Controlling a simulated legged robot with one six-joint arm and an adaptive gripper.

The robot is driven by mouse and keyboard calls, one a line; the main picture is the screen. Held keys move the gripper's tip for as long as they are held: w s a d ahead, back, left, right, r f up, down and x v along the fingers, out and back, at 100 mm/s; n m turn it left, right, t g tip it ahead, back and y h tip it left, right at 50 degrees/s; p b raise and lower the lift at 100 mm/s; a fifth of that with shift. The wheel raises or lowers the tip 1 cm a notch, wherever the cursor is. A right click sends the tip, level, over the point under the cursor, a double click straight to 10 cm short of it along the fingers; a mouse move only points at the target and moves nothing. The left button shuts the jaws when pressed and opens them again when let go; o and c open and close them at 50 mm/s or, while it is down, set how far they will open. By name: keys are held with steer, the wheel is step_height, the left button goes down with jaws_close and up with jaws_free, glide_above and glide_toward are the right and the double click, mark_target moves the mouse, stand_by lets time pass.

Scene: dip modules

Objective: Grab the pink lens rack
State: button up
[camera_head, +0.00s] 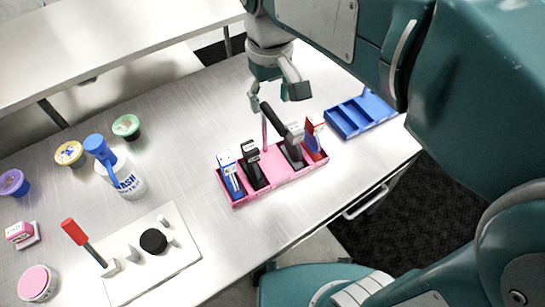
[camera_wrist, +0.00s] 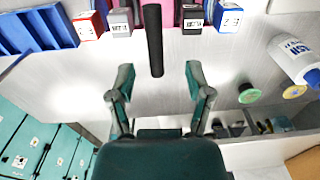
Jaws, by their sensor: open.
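The pink lens rack (camera_head: 274,162) is a long tray near the table's front edge. It holds several upright modules: a blue and white one (camera_head: 231,178), black ones and a red one (camera_head: 314,138). A thin pink post rises from the rack to a black bar handle (camera_head: 272,117), which also shows in the wrist view (camera_wrist: 153,40). My gripper (camera_head: 276,95) is open and empty, above and behind the rack in the head view. In the wrist view, its fingertips (camera_wrist: 159,78) are spread, with the black handle's end just ahead of the gap between them.
An empty blue rack (camera_head: 362,113) lies right of the pink one. To the left stand a white bottle with a blue top (camera_head: 129,180), several lidded cups, and a white panel (camera_head: 152,258) with a red-handled lever and black knob.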

mark_target(272, 114)
steer(key=f, duration=0.6)
steer(key=shift+w+d, duration=0.15)
steer(key=shift+w, duration=0.05)
steer(key=shift+r, duration=0.1)
jaws_close()
